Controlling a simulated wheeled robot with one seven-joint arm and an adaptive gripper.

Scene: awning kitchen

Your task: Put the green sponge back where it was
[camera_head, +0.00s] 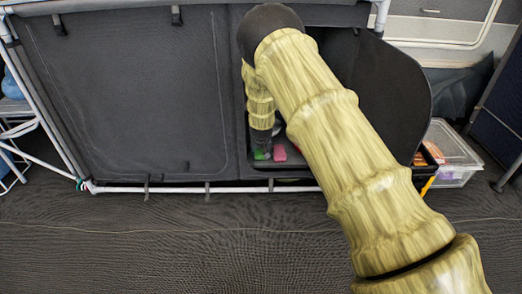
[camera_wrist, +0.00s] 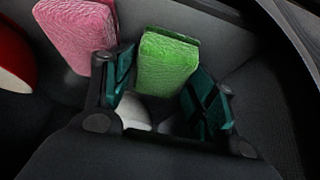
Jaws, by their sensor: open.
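The green sponge (camera_wrist: 168,62) stands inside a dark fabric cabinet compartment. In the wrist view it lies just ahead of and partly between the two teal fingertips of my gripper (camera_wrist: 165,90). The fingers are apart, and I cannot tell whether either touches the sponge. In the head view a small part of the green sponge (camera_head: 261,155) shows at the opening, below my arm's end. My gripper (camera_head: 264,143) reaches down into the compartment there, mostly dark and hard to make out.
A pink sponge (camera_wrist: 80,35) is beside the green one, left of my gripper; it also shows in the head view (camera_head: 279,153). A red and white object (camera_wrist: 14,60) is at the wrist view's left edge. A clear plastic bin (camera_head: 452,152) stands right of the cabinet. Open floor lies in front.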

